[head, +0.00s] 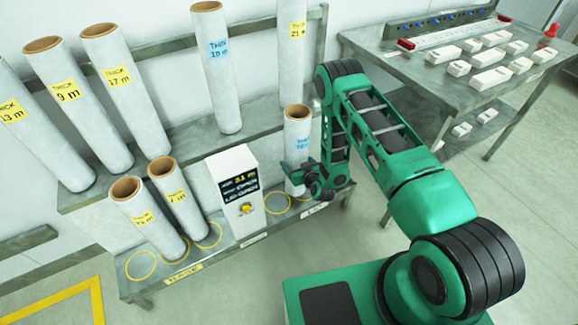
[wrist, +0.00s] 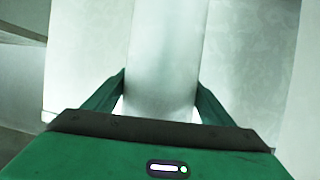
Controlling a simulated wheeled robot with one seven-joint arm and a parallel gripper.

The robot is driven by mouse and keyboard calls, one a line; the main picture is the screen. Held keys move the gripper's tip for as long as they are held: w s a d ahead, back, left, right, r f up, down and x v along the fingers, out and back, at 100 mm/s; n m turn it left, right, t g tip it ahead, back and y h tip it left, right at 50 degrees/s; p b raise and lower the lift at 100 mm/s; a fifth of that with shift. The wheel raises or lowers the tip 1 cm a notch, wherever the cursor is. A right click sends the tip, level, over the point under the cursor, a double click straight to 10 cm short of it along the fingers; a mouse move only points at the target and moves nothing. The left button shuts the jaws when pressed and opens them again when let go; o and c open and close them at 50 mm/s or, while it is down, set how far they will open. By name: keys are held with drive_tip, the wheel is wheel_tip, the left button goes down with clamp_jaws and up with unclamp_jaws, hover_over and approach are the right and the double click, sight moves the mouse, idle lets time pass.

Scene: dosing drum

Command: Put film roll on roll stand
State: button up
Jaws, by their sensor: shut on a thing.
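My gripper (head: 297,172) is shut on a white film roll (head: 296,140) with a blue label. The roll is upright, with its brown core end up, at the right end of the low stand (head: 190,268). I cannot tell whether its base touches the stand. In the wrist view the roll (wrist: 165,60) fills the middle, between the two green fingers. The low stand has yellow rings on its top, and two yellow-labelled rolls (head: 147,217) (head: 178,207) stand upright at its left. A yellow ring (head: 277,203) just left of the held roll is empty.
A white box with a display and a yellow knob (head: 237,190) stands left of my gripper. Several tall rolls stand on the higher shelf (head: 180,170) behind. A grey table (head: 400,70) with white blocks is at the right. Clear floor (head: 510,190) lies right of my arm.

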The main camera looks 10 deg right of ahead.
drive_tip(key=shift+w+d+f, duration=0.3)
drive_tip(key=shift+f, duration=0.6)
drive_tip(key=shift+w+d+f, duration=0.25)
drive_tip(key=shift+d+f, duration=0.1)
drive_tip(key=shift+f, duration=0.5)
drive_tip(key=shift+w+d+f, duration=0.3)
drive_tip(key=shift+f, duration=0.6)
drive_tip(key=o, duration=2.1)
drive_tip(key=shift+s+f, duration=0.1)
drive_tip(key=shift+v, duration=6)
